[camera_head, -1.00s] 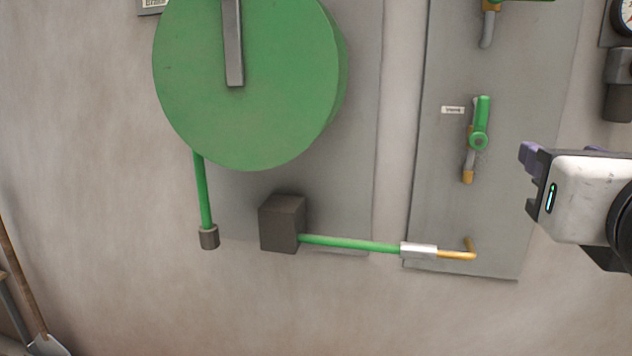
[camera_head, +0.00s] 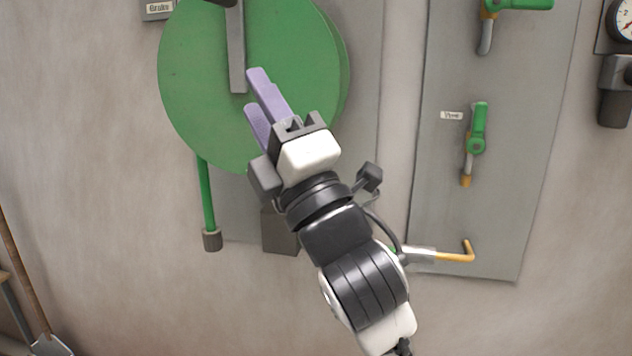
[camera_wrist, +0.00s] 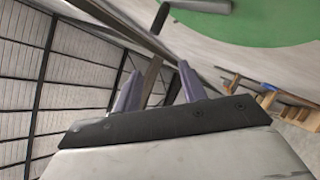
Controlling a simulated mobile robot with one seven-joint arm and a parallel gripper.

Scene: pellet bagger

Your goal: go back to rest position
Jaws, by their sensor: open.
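My gripper (camera_head: 258,96) is open and empty, its two purple fingers pointing up and to the left in the head view. It is in front of the large green disc (camera_head: 200,100) on the wall and hides part of its lower right side. In the wrist view the purple fingers (camera_wrist: 158,88) stand apart with nothing held between them. I cannot tell how far the fingertips are from the disc. My arm runs from the gripper down to the lower right of the head view.
A grey bar (camera_head: 236,60) crosses the disc. A green lever (camera_head: 206,200) hangs below it. A dark block (camera_head: 281,232) is partly hidden behind my arm. The right panel (camera_head: 510,200) holds a green-handled valve (camera_head: 477,130) and a yellow-ended rod (camera_head: 455,256). A shovel (camera_head: 48,345) leans at lower left.

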